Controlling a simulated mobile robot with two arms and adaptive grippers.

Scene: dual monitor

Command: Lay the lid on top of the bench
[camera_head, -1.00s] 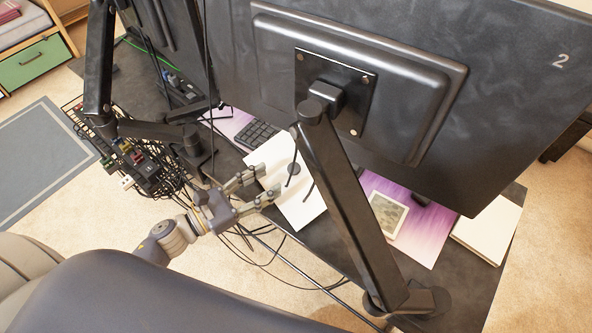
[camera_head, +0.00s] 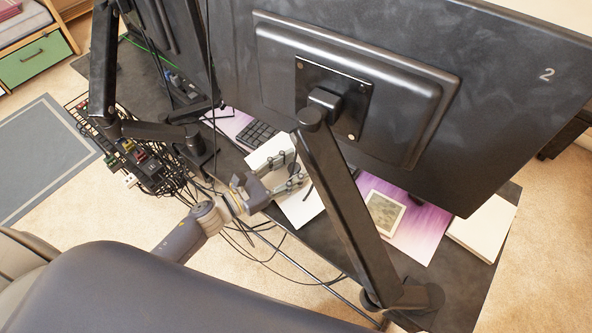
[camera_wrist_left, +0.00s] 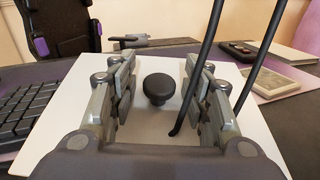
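The lid is a flat white square panel (camera_head: 301,208) with a round black knob (camera_wrist_left: 158,88) in its middle. It lies on the dark desk top (camera_head: 345,262), between the keyboard and the right monitor's arm. My left gripper (camera_head: 292,172) is open over the lid. In the left wrist view its two fingers stand on either side of the knob, with visible gaps; they appear apart from it. In the head view the gripper hides the knob and part of the lid. My right gripper is not in view. I cannot tell any bench apart from this desk.
Two monitors on black arms stand over the desk; the right arm (camera_head: 350,215) rises close to my left gripper. Black cables (camera_wrist_left: 200,60) hang beside the knob. A keyboard (camera_head: 259,133), a tablet-like device (camera_head: 384,211) on a purple mat and a white block (camera_head: 483,228) lie nearby.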

